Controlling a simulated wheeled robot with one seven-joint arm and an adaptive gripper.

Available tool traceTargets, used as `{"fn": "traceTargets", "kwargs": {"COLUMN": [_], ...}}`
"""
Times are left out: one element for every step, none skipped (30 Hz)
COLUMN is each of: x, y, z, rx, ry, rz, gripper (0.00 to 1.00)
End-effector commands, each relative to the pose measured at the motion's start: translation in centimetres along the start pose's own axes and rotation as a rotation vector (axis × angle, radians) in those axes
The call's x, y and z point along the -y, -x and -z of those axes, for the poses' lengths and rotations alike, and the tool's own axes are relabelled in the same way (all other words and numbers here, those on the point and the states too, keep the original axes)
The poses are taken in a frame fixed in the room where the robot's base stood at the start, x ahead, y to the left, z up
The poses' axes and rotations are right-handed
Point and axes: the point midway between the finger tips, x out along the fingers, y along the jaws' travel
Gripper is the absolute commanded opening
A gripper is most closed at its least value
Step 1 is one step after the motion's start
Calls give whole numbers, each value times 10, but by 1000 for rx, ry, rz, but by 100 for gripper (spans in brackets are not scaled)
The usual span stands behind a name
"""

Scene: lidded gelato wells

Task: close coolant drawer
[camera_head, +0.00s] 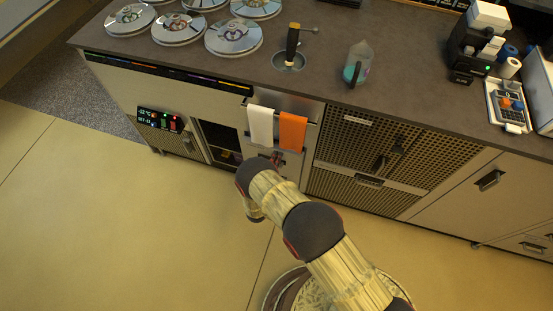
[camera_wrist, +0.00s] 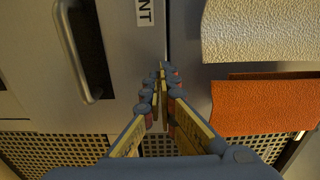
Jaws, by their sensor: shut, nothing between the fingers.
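A narrow seam separates this front from the panel with the towels. The rest of the label is cut off, and I cannot tell how far the front stands out. My gripper (camera_wrist: 160,74) is shut and empty, its fingertips near the seam, to the right of the handle. Contact is unclear.
A white towel (camera_head: 261,126) and an orange towel (camera_head: 292,131) hang on the counter front. A dark open bay (camera_head: 218,137) and a control display (camera_head: 160,120) are to the left, perforated doors (camera_head: 390,150) to the right. The floor (camera_head: 130,230) in front is clear.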

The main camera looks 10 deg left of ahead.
Motion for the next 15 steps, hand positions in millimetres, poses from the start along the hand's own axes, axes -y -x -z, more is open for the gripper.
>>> {"fn": "traceTargets", "kwargs": {"x": [0,0,0,0,-1,-1,-2,-2,-2,-3,-3,-4,-4,-3,-3], "y": [0,0,0,-1,-3,-6,-8,-12,-17,-22,-26,-33,-38,-43,-48], "z": [0,0,0,0,0,0,0,0,0,0,0,0,1,0,0], "rx": [0,0,0,0,-1,-1,-2,-3,-4,-4,-3,-4,-4,-4,-2], "ry": [0,0,0,-1,-1,-1,-2,-2,-2,-2,-2,-3,-3,-3,-3], "rz": [0,0,0,0,0,1,1,1,1,1,1,1,1,2,2], "gripper": [0,0,0,0,0,0,0,0,0,0,0,0,0,0,0]}}
